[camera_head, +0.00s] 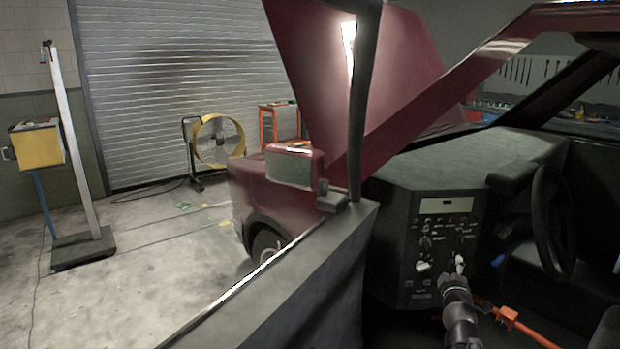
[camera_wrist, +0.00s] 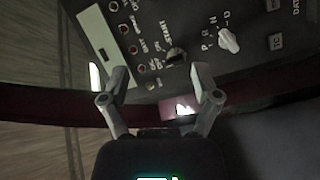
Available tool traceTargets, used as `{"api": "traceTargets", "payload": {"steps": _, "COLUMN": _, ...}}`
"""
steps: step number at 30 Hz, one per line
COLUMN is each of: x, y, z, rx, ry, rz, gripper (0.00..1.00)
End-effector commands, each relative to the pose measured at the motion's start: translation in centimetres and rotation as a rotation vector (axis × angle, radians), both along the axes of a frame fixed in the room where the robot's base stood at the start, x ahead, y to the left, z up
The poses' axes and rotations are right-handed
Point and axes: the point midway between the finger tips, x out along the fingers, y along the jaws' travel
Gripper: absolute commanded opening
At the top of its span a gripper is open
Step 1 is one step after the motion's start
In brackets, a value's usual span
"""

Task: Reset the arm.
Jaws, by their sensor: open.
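My gripper (camera_head: 459,264) is in front of the lower part of the dashboard panel (camera_head: 412,290) inside the car. In the wrist view, my gripper (camera_wrist: 158,82) has its two fingers spread with nothing between them. The panel (camera_wrist: 195,20) shows there above the fingertips. A dark START knob (camera_wrist: 176,56) lies just beyond the gap, and a white selector knob (camera_wrist: 228,40) marked P, R, N, D is up and right. I cannot tell whether a fingertip touches the panel.
The steering wheel (camera_head: 551,220) is to the right of my gripper. An orange bar (camera_head: 512,318) runs low beside my arm. The open car door (camera_head: 300,290) stands to the left.

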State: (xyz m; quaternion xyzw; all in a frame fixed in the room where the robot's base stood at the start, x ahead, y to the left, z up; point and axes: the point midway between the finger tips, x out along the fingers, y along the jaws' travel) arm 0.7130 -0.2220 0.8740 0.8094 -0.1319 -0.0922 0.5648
Motion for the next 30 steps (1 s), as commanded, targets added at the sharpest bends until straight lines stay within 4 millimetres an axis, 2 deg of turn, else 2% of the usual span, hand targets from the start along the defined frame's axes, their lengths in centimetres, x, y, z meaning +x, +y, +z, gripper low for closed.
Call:
{"api": "traceTargets", "payload": {"steps": 8, "x": -1.5, "y": 0.4, "z": -3.6, "rx": 0.297, "ry": 0.081, "rz": -0.228, "gripper": 0.80}}
{"api": "traceTargets", "payload": {"steps": 14, "x": -3.2, "y": 2.2, "z": -7.4, "rx": 0.507, "ry": 0.199, "rz": -0.369, "gripper": 0.80}}
{"api": "traceTargets", "payload": {"steps": 20, "x": -5.6, "y": 5.5, "z": -11.5, "rx": 0.705, "ry": 0.368, "rz": -0.489, "gripper": 0.80}}
{"api": "traceTargets", "payload": {"steps": 24, "x": -7.7, "y": 8.7, "z": -14.1, "rx": 0.831, "ry": 0.515, "rz": -0.560, "gripper": 0.80}}
{"api": "traceTargets", "payload": {"steps": 30, "x": -11.3, "y": 13.9, "z": -17.0, "rx": 0.979, "ry": 0.751, "rz": -0.635, "gripper": 0.80}}
